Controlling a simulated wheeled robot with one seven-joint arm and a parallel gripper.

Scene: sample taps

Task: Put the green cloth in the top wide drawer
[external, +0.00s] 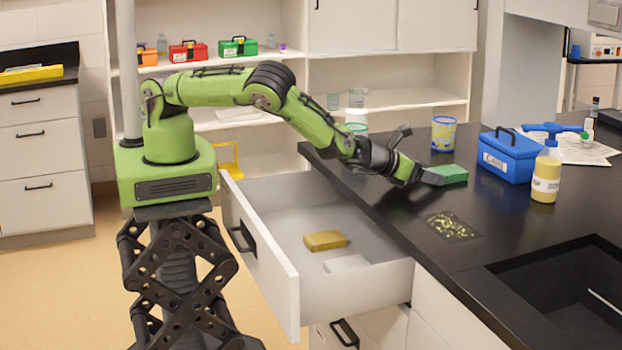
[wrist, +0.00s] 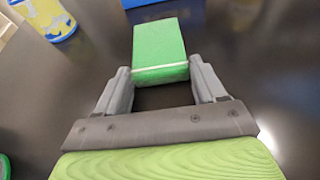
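The green cloth (external: 449,174) is a folded, block-like bundle lying on the black counter. It also shows ahead of my gripper in the wrist view (wrist: 159,42), with a pale band across its near end. My gripper (external: 432,179) is low over the counter at the cloth's near end. In the wrist view the gripper's fingers (wrist: 160,73) are apart, one tip on each side of that near end, with small gaps showing. The top wide drawer (external: 277,262) is pulled open below the counter edge. A yellow folded item (external: 325,240) and a white item (external: 346,263) lie in it.
A blue box (external: 507,158), a pale yellow bottle (external: 545,180) and a yellow-blue cup (external: 444,134) stand on the counter around the cloth. A speckled dark mat (external: 453,226) lies nearer the front. A sink (external: 562,285) is at right. The drawer has free room.

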